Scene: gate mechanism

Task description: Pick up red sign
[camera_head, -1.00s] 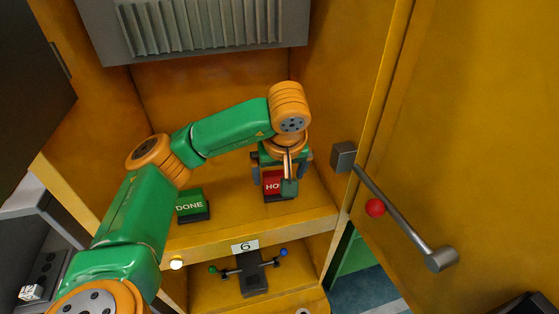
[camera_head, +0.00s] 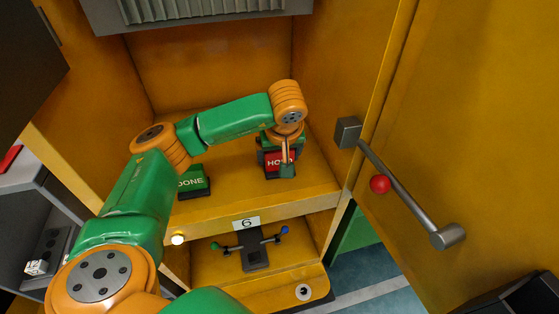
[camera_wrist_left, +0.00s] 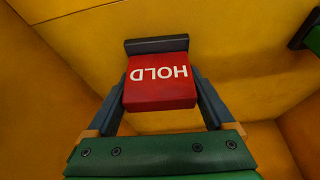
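The red sign (camera_head: 276,161) reads HOLD and stands on the upper shelf of the yellow cabinet, right of centre. My left gripper (camera_head: 281,150) is at the sign, with its arm reaching in from the left. In the left wrist view the red sign (camera_wrist_left: 160,82) sits between the two dark fingers (camera_wrist_left: 160,105), one along each side, and they appear to press on it. The sign's dark base shows beyond the red block. In the head view my wrist hides part of the sign. My right gripper is not in view.
A green DONE sign (camera_head: 192,182) stands left on the same shelf. The cabinet's right wall is close to my wrist. An open yellow door (camera_head: 480,130) with a grey handle (camera_head: 410,205) and red ball (camera_head: 380,184) is at right. A small lever device (camera_head: 254,252) is below.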

